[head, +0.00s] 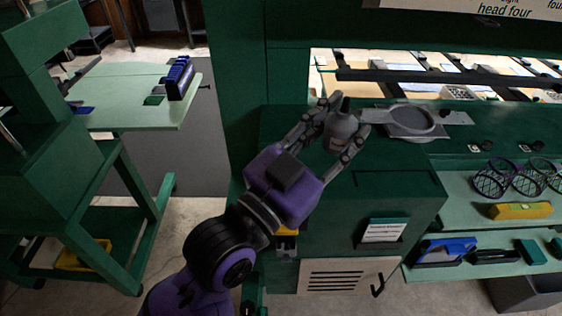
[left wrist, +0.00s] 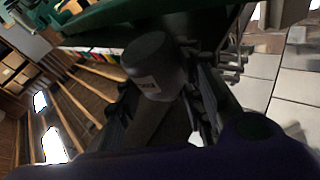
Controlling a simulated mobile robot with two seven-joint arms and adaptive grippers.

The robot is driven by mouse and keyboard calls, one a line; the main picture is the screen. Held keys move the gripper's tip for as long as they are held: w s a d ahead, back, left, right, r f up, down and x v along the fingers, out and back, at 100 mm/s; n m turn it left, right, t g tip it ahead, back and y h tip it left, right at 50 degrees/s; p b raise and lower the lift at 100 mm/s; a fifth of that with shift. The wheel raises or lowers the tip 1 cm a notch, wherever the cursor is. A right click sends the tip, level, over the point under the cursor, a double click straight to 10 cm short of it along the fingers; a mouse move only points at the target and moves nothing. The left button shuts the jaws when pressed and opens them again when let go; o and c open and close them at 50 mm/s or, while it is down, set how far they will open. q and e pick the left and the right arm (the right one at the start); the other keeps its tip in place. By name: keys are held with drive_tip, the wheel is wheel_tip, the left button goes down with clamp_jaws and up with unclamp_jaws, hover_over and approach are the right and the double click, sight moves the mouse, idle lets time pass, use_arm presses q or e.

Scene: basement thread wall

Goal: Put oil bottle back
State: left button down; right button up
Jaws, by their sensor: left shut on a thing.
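The oil bottle (head: 341,130) is a grey bottle with a dark top and a small pale label. My left gripper (head: 338,140) is shut on it, with one finger on each side. In the head view the bottle is upright or slightly tilted, in front of the green cabinet's top; I cannot tell whether it touches the surface. In the left wrist view the bottle (left wrist: 152,65) sits between the dark fingers, its label facing the camera. A grey metal plate with a round ring (head: 410,121) lies just right of the gripper. My right gripper is not in view.
The green cabinet (head: 400,185) has free top space in front of the ring plate. A shelf to the right holds purple wire baskets (head: 492,180), a yellow level (head: 520,210) and a blue tool (head: 447,249). A green table (head: 130,85) stands at left.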

use_arm(q)
drive_tip(key=w+a+f, duration=0.1)
drive_tip(key=a+f, duration=0.1)
drive_tip(key=w+a+f+b, duration=0.1)
drive_tip(key=w+a+f, duration=0.1)
drive_tip(key=a+f, duration=0.1)
drive_tip(key=w+a+f, duration=0.2)
drive_tip(key=a, duration=0.1)
drive_tip(key=shift+a+f+b, duration=0.2)
drive_tip(key=shift+f+b, duration=0.2)
drive_tip(key=shift+w+a+f, duration=0.15)
drive_tip(key=shift+w+f, duration=0.05)
drive_tip(key=shift+f, duration=0.1)
drive_tip(key=shift+a+f+b, duration=0.1)
drive_tip(key=shift+f+b, duration=0.3)
drive_tip(key=shift+f, duration=1.05)
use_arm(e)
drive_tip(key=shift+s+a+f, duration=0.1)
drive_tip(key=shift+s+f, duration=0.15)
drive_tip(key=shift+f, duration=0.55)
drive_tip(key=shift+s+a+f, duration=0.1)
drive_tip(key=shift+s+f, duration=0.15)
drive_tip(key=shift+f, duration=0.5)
use_arm(q)
drive_tip(key=shift+f, duration=0.15)
drive_tip(key=c, duration=1.2)
unclamp_jaws()
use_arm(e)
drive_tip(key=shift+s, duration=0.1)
